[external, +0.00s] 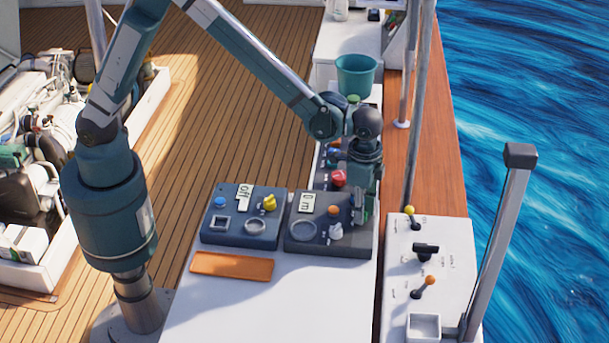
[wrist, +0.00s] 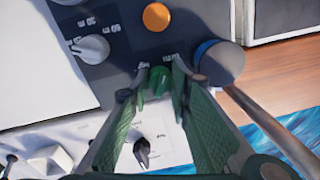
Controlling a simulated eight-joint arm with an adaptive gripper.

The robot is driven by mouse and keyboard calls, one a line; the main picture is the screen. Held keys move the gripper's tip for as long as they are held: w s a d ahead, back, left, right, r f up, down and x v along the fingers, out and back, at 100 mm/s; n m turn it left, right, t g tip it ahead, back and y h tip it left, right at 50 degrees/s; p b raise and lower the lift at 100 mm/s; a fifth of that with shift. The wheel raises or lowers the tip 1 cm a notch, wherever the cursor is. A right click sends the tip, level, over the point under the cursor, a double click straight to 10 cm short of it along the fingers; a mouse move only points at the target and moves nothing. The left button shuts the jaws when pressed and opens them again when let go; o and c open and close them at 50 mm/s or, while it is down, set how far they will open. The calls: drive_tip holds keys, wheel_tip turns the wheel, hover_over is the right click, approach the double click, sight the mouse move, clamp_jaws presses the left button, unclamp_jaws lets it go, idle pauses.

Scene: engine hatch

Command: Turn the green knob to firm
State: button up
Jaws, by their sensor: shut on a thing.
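The green knob (wrist: 159,80) sits near the edge of a dark grey control box (wrist: 125,60) in the wrist view. My gripper (wrist: 157,76) points down at it, with one green finger on each side, shut on the knob. Small white lettering lies beside the knob, but I cannot read it or tell the knob's setting. In the external view my gripper (external: 359,208) is at the right side of the grey box (external: 350,247); the green knob cannot be made out there.
A white console (external: 430,280) with levers and a metal post (external: 500,240) are to the right.

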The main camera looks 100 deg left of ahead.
drive_tip(key=shift+m, duration=1)
drive_tip(key=o, duration=0.9)
drive_tip(key=shift+n, duration=0.3)
